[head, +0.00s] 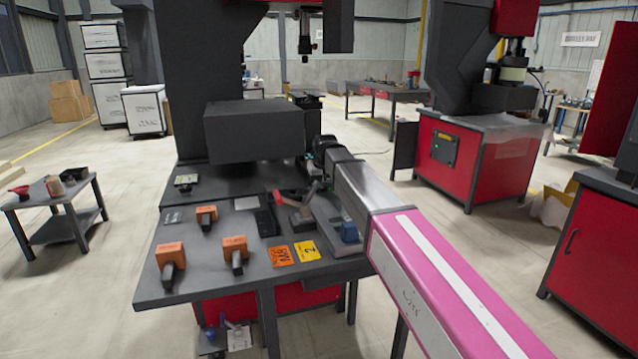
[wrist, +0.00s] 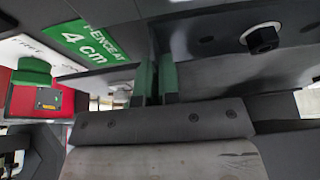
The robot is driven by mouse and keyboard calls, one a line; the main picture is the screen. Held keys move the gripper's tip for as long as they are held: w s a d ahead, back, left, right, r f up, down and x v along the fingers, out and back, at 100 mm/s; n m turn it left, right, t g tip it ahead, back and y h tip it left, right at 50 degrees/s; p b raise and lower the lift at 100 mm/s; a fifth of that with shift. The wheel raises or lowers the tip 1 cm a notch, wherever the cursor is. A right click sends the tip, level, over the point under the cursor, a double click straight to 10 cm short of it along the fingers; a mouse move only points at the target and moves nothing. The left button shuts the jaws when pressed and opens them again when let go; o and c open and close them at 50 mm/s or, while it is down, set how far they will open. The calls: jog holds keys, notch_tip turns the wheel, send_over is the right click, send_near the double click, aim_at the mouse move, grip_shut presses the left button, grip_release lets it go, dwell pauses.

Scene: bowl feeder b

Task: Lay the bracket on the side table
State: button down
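I cannot make out a clear bracket in either view. A low dark side table (head: 80,205), probably the one named, stands at the far left of the head view. My gripper (wrist: 156,82) shows in the wrist view as two green fingertips close together with a narrow dark gap. I cannot tell whether something thin is held between them. In the head view my arm reaches over the right side of the workbench (head: 200,280), and its end is mostly hidden beside the dark machine (head: 253,130).
Orange-topped tools (head: 170,256), an orange card (head: 280,256) and a yellow card (head: 306,251) lie on the workbench. The side table holds a red item (head: 20,190) and other small things. Floor (head: 120,230) is clear between them. A green sign (wrist: 92,40) is close to my gripper.

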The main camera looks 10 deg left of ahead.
jog(key=shift+f, duration=0.5)
jog(key=c, duration=1.3)
grip_release()
jog(key=shift+r, duration=0.25)
jog(key=v, duration=1.2)
jog(key=shift+r, duration=0.3)
